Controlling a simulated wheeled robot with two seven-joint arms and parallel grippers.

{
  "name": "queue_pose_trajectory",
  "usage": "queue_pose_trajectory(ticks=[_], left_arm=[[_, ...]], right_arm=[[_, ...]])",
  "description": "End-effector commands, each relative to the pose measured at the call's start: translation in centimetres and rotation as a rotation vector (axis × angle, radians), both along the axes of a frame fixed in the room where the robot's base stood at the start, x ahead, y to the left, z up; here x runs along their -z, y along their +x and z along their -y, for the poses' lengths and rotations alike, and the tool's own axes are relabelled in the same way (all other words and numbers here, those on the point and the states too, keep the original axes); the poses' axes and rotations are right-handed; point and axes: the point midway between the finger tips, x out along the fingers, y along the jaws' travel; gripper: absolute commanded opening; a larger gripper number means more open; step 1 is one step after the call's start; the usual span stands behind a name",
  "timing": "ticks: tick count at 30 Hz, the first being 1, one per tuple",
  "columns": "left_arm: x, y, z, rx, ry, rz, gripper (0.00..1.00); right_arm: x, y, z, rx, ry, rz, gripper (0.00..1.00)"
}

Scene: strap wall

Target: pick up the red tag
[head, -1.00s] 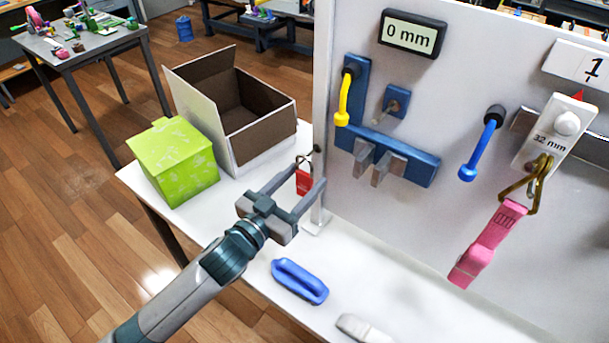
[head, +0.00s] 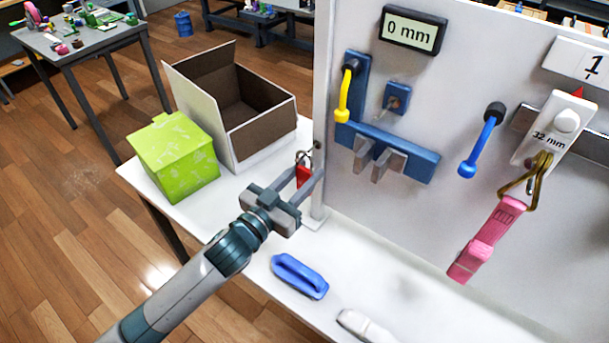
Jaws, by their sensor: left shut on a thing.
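The red tag (head: 303,176) hangs by a ring from a small peg on the left edge post of the wall panel. My left gripper (head: 302,178) has its two fingers on either side of the tag and is shut on it. The fingers hide part of the tag. The ring above it still appears to be at the peg. My right gripper is not in view.
The white wall panel (head: 400,220) carries a yellow lever (head: 344,98), a blue lever (head: 480,145) and a pink strap (head: 487,240) on a hook. A green box (head: 175,160) and an open box (head: 265,130) stand at left. A blue handle (head: 299,277) lies on the table.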

Motion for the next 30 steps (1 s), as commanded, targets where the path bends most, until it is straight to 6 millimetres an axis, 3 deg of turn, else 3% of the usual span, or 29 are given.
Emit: queue_pose_trajectory(ticks=[8, 17, 23, 30], left_arm=[[-0.5, 0.1, 0.0, 0.000, -0.001, 0.002, 0.08], [-3.4, 0.0, 0.0, 0.002, -0.002, 0.005, 0.08], [-3.3, -2.6, -1.9, 0.001, 0.001, 0.001, 0.08], [-3.0, -7.7, -5.6, 0.001, 0.001, -0.001, 0.08]], right_arm=[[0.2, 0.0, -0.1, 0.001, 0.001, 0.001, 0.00], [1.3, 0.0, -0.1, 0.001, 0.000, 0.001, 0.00], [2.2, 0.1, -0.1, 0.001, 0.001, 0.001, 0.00], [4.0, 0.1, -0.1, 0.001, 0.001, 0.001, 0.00]])
